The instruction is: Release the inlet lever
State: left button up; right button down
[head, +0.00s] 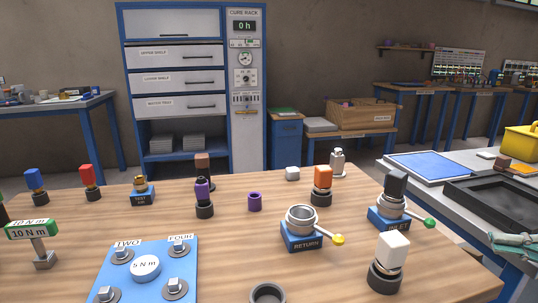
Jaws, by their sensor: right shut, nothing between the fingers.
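The inlet fixture is a blue block (385,220) labelled "INLET" at the right side of the wooden table. A metal collar sits on it, with a dark block-topped piece (396,186) standing upright in the collar. The inlet lever (429,223) sticks out to the right and ends in a green knob. My right gripper (511,243) shows at the right edge, partly cut off by the frame. It is shut and empty, to the right of the green knob and apart from it. My left gripper is out of view.
A return fixture (301,236) with an open collar and a yellow-knobbed lever (338,239) stands left of the inlet. A white-topped piece (391,255) stands in front of the inlet. An orange-topped piece (321,184) stands behind. A black tray (495,204) lies at right.

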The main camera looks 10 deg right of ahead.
aim_at(419, 218)
jog(key=k, duration=0.95)
